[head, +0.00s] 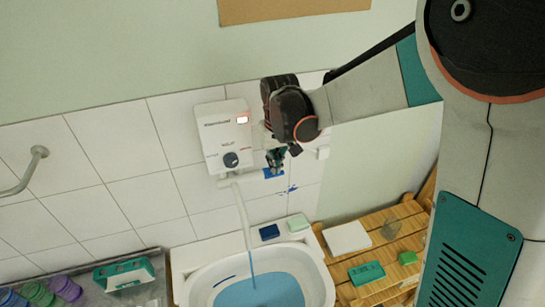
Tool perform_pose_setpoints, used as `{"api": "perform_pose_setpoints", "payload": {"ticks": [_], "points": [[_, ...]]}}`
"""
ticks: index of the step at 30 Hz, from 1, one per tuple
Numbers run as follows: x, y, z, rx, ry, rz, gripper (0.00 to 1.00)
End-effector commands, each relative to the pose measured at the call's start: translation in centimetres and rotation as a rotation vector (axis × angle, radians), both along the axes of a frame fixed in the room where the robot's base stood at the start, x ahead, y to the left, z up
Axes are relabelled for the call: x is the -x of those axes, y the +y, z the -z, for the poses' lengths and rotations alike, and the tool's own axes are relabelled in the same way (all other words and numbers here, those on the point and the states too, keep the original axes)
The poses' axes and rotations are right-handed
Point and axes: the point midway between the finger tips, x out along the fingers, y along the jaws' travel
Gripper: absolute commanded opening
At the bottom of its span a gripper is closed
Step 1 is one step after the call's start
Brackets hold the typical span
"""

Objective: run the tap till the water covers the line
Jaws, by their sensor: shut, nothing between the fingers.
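A white water heater box (226,137) with a dark round knob (231,159) hangs on the tiled wall. Its pale spout (241,212) reaches down over the white basin (326,287). A thin blue stream (252,267) falls from the spout into blue water (262,291) in the basin. A short dark blue line (225,281) shows on the basin's inner left wall, just above the water's edge. The basin's near part is cut off by the frame. My gripper (276,163) is shut and empty, to the right of the heater, pointing down near a blue patch on the wall.
A dark blue block (269,232) and a pale green block (298,223) lie on the basin's back ledge. A slatted wooden bench (386,222) at right holds a white slab and green items. Colored cups (40,292) and a teal box (124,273) stand at left.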

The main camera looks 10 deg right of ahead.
Motion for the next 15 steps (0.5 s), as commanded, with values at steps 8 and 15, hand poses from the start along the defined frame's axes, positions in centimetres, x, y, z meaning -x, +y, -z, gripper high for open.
{"api": "perform_pose_setpoints", "payload": {"ticks": [8,15], "points": [[-0.3,0.0,-0.6,0.0,0.0,0.0,0.0],[-1.7,0.0,-4.3,0.0,0.001,0.001,0.0]]}}
